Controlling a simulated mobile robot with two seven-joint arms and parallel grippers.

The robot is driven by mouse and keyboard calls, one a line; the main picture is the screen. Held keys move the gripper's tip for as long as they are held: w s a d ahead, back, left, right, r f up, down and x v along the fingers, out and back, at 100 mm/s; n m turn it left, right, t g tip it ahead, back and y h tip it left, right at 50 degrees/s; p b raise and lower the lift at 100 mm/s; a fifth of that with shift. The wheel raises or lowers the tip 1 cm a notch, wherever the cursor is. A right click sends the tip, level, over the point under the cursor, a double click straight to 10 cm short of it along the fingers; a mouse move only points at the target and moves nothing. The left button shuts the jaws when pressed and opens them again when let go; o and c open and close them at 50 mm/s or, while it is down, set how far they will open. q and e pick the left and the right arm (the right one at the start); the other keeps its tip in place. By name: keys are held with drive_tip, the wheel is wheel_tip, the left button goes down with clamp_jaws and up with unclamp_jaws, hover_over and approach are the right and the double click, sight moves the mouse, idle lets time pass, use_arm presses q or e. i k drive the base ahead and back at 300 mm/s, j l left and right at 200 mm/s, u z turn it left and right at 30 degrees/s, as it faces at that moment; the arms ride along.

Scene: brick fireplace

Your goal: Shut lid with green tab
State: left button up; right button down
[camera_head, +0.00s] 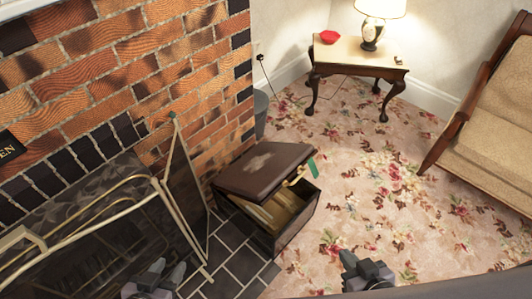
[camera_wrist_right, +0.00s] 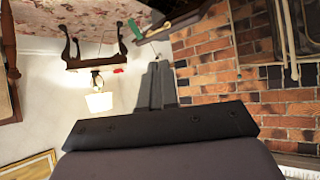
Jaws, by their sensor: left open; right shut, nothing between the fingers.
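A dark brown box (camera_head: 301,222) stands on the floor by the brick fireplace. Its lid (camera_head: 262,168) is partly raised, and pale contents show through the gap. A green tab (camera_head: 314,168) sticks out from the lid's right corner. In the right wrist view, which is turned upside down, the green tab (camera_wrist_right: 133,27) and lid edge (camera_wrist_right: 180,32) show at the top. My right gripper (camera_head: 347,260) is shut and empty, to the right of and nearer than the box, apart from it. My left gripper (camera_head: 170,268) is open and empty at lower left, apart from the box.
A folding fire screen (camera_head: 185,190) stands close to the box's left. A side table (camera_head: 357,57) with a lamp (camera_head: 376,20) and a red bowl (camera_head: 330,36) is at the back. A sofa (camera_head: 490,130) is at right. The flowered carpet (camera_head: 375,190) right of the box is clear.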

sight(258, 175)
drive_tip(key=i+l+u, duration=0.5)
drive_tip(key=l, duration=0.2)
drive_tip(key=l+u, duration=0.2)
drive_tip(key=l, duration=0.15)
drive_tip(key=i, duration=0.05)
